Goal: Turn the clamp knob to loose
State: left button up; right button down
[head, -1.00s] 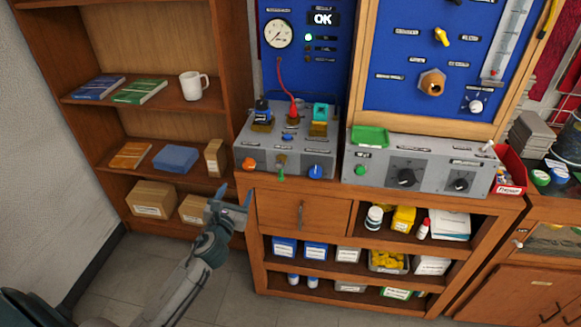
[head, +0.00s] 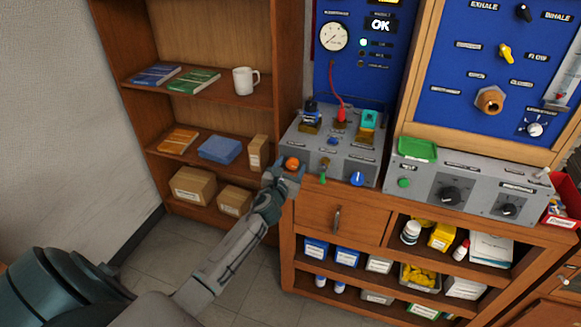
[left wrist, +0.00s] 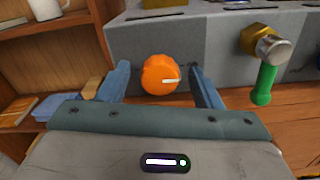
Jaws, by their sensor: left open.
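An orange knob (head: 292,163) with a white pointer mark sits on the front left of the grey bench unit (head: 338,172). It also shows in the left wrist view (left wrist: 160,75), its white mark pointing to the right. No readable label shows which knob is the clamp knob. My left gripper (head: 284,172) is open at the orange knob. In the left wrist view its two blue-grey fingers stand on either side of the knob, with a gap visible on both sides. My right gripper is not in view.
A brass fitting with a green lever (left wrist: 266,82) and a blue knob (head: 357,178) are to the right on the same front face. A drawer (head: 340,214) lies below. A wooden shelf with boxes (head: 193,186) stands at left.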

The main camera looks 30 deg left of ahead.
pick_arm(q)
jog(key=shift+c, duration=0.5)
jog(key=c, duration=0.7)
jog(key=shift+c, duration=0.9)
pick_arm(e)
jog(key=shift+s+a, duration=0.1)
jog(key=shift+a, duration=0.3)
